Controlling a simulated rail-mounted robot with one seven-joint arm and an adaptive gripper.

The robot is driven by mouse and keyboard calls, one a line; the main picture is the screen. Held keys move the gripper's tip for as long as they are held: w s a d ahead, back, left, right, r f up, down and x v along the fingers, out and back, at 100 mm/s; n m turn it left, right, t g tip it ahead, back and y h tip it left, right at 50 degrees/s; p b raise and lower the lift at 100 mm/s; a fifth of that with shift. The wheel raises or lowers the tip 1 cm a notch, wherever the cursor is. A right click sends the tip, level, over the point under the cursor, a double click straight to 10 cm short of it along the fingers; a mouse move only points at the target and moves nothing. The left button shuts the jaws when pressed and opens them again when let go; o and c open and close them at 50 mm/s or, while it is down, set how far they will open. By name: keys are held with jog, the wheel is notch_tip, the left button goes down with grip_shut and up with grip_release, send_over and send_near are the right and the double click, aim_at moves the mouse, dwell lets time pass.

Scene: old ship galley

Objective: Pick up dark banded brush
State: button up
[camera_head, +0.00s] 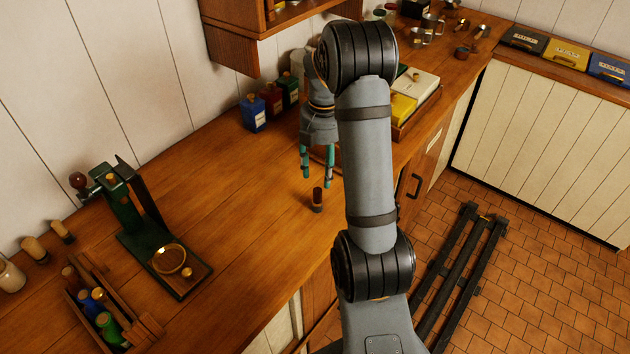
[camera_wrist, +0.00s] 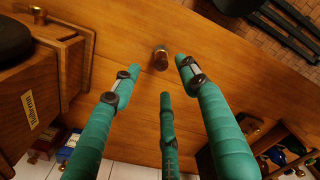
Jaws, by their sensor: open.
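The dark banded brush (camera_head: 317,199) stands upright on the wooden counter, small and dark with a lighter band. In the wrist view the brush (camera_wrist: 160,58) shows from above, beyond the fingertips and between them. My gripper (camera_head: 317,182) has teal fingers pointing down and is open and empty. It hangs above the brush, apart from it. In the wrist view my gripper (camera_wrist: 157,85) shows three spread fingers with none touching the brush.
Blue (camera_head: 253,113), red and green tins stand at the wall behind. A wooden tray (camera_head: 424,116) with a yellow box is at right. A green metal stand (camera_head: 165,262) and a bottle rack (camera_head: 84,293) are at left. The counter around the brush is clear.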

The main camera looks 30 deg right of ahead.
aim_at(317, 190)
jog(key=shift+a+r+n, duration=0.3)
jog(key=shift+a+r, duration=0.05)
jog(key=shift+a, duration=0.15)
notch_tip(317, 190, down, 5)
jog(key=shift+w+f+p, duration=0.15)
jog(key=shift+p, duration=0.15)
jog(key=shift+f+p, duration=0.95)
jog(key=shift+f, duration=1.65)
jog(key=c, duration=0.3)
jog(key=c, duration=0.8)
grip_shut()
